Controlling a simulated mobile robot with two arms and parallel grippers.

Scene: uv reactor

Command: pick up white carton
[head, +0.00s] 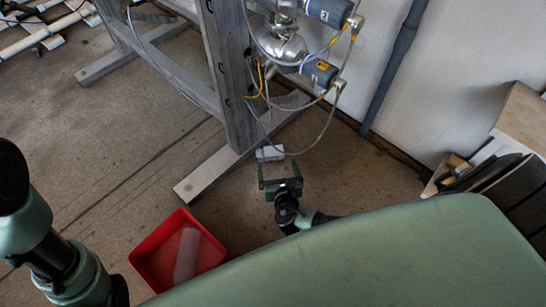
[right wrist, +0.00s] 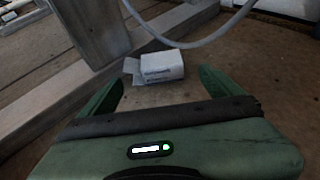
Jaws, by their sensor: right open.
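A red bin (head: 150,262) with a pale object inside stands on the floor. A grey cable (right wrist: 195,42) hangs near the carton. Stacked boards (head: 500,175) lean at the right wall.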

